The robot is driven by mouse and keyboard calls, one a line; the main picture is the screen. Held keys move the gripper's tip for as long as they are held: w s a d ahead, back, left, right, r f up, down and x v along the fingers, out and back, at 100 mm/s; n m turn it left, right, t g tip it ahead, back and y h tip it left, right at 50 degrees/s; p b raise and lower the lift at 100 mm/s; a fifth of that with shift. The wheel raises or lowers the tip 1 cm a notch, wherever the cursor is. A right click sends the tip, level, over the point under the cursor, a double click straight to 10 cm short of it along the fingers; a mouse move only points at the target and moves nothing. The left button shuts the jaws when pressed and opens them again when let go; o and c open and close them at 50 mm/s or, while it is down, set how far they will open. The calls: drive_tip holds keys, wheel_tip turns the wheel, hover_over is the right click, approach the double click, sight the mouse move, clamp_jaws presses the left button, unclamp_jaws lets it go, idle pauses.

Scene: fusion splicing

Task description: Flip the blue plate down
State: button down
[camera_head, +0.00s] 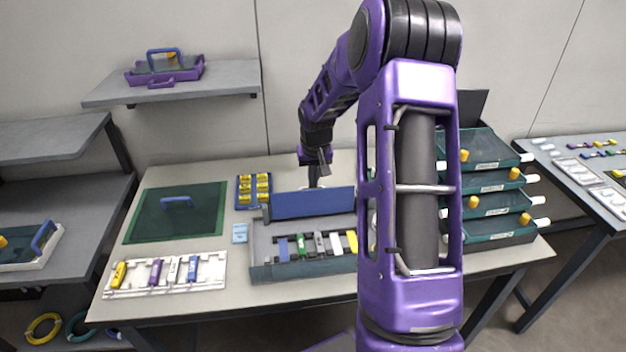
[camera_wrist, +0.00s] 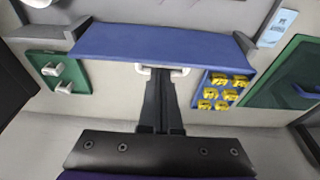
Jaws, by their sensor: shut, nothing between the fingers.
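The blue plate (camera_head: 313,203) stands raised along the back edge of the grey tray box (camera_head: 290,270) on the table. In the wrist view the blue plate (camera_wrist: 160,45) spans the upper middle as a wide panel. My gripper (camera_head: 314,184) is behind the plate, with its tips close to the plate's upper edge in the picture. In the wrist view my gripper (camera_wrist: 164,76) is shut and empty, its tips beside a white handle-like part (camera_wrist: 140,69) at the plate's edge. I cannot tell whether they touch.
Colored pieces (camera_head: 318,243) sit in the box. A yellow-filled blue rack (camera_head: 253,190), green mat (camera_head: 150,225) and white tray (camera_head: 205,272) lie to the left. Stacked teal trays (camera_head: 490,207) stand at right. My arm hides part of the box's right side.

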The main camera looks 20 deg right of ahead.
drive_tip(key=shift+s+f, duration=0.1)
drive_tip(key=shift+s+a+t+b, duration=0.1)
drive_tip(key=shift+s+t+b, duration=0.25)
drive_tip(key=shift+b, duration=0.5)
